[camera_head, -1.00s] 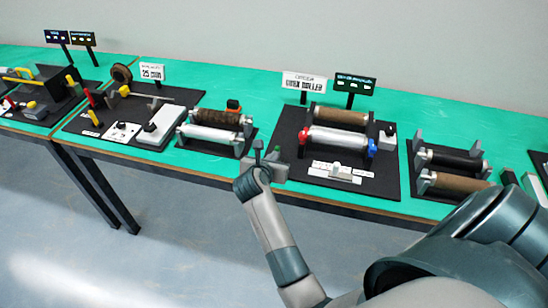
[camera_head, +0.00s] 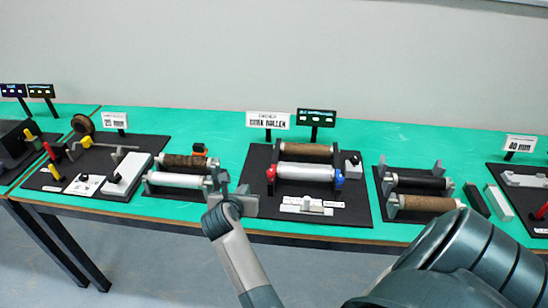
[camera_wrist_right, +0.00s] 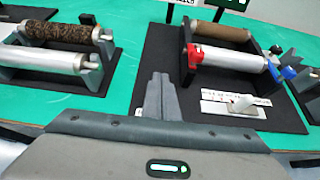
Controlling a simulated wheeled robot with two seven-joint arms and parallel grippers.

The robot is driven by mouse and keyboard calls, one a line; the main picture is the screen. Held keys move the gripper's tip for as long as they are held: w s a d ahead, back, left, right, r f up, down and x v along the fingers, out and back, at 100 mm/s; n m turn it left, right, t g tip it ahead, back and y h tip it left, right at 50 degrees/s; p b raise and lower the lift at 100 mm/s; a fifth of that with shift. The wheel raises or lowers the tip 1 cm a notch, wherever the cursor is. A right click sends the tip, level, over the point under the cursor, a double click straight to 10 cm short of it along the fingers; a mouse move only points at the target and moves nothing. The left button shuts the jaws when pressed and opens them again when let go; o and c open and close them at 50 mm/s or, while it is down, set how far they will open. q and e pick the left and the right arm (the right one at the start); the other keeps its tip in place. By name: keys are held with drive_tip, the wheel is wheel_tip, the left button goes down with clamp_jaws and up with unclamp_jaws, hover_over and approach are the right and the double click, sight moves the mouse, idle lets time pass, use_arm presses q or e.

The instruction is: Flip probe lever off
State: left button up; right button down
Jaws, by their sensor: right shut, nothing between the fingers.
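A small white-grey lever (camera_head: 311,205) stands on a light labelled plate at the front of the middle black board (camera_head: 362,214). It also shows in the wrist view (camera_wrist_right: 243,103); I cannot read whether its label says probe. My right gripper (camera_head: 222,186) is shut and empty, at the front left corner of that board, left of the lever and apart from it. In the wrist view its closed fingers (camera_wrist_right: 160,92) point over the board's left edge, with the lever to their right. My left gripper is not in view.
The middle board carries a brown roller (camera_head: 307,150) and a silver roller (camera_head: 305,172) with red and blue ends. Other roller stands flank it on both sides. The left board has red and yellow handles (camera_head: 50,150). Signs stand behind; green tabletop (camera_head: 225,140) shows between boards.

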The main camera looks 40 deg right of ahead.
drive_tip(key=s+d+r+b, duration=0.3)
drive_tip(key=s+d+r, duration=0.2)
drive_tip(key=s+r, duration=0.3)
drive_tip(key=shift+s+r, duration=0.4)
drive_tip(key=shift+s, duration=0.8)
drive_tip(key=shift+d, duration=0.15)
